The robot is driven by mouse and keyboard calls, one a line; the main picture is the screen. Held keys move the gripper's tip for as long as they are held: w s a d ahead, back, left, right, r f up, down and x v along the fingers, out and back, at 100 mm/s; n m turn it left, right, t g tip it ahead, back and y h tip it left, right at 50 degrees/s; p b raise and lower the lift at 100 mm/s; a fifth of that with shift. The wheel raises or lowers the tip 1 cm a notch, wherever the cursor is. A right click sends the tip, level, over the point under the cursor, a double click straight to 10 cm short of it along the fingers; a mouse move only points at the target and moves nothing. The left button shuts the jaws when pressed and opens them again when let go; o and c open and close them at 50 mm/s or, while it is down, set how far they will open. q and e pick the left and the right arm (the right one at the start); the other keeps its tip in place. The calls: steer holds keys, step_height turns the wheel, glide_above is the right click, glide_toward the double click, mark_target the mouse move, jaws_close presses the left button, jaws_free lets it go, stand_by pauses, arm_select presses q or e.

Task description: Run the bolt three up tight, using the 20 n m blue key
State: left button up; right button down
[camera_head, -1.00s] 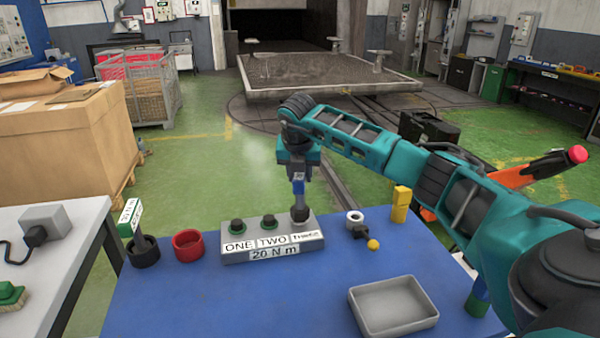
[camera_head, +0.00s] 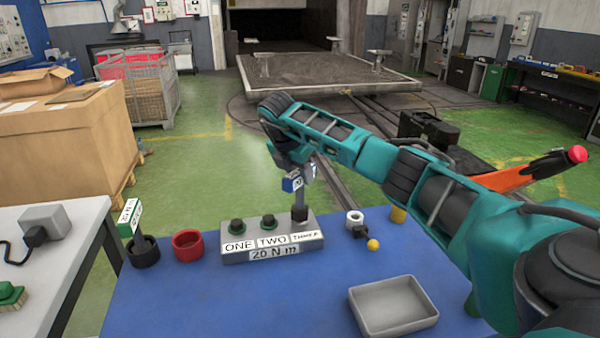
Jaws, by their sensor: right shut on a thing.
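The grey block (camera_head: 272,247) on the blue table has bolts labelled ONE, TWO and THREE, with a 20 N m plate on its front. Bolts one (camera_head: 237,225) and two (camera_head: 269,222) stand bare with dark heads and green rings. My right gripper (camera_head: 298,177) is shut on the blue key (camera_head: 291,184), above the third bolt position. The key's grey shaft runs down to a dark socket (camera_head: 300,214) at bolt three, which hides the bolt head. I cannot tell how fully the socket is seated. My left gripper is not in view.
A white ring (camera_head: 355,217), a yellow ball (camera_head: 373,245) and a grey tray (camera_head: 395,306) lie to the right.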

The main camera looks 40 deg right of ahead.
steer(key=shift+m+g, duration=0.3)
steer(key=shift+m, duration=0.5)
steer(key=shift+m+g, duration=0.3)
steer(key=shift+m, duration=0.6)
steer(key=shift+m+g, duration=0.3)
steer(key=shift+m, duration=0.2)
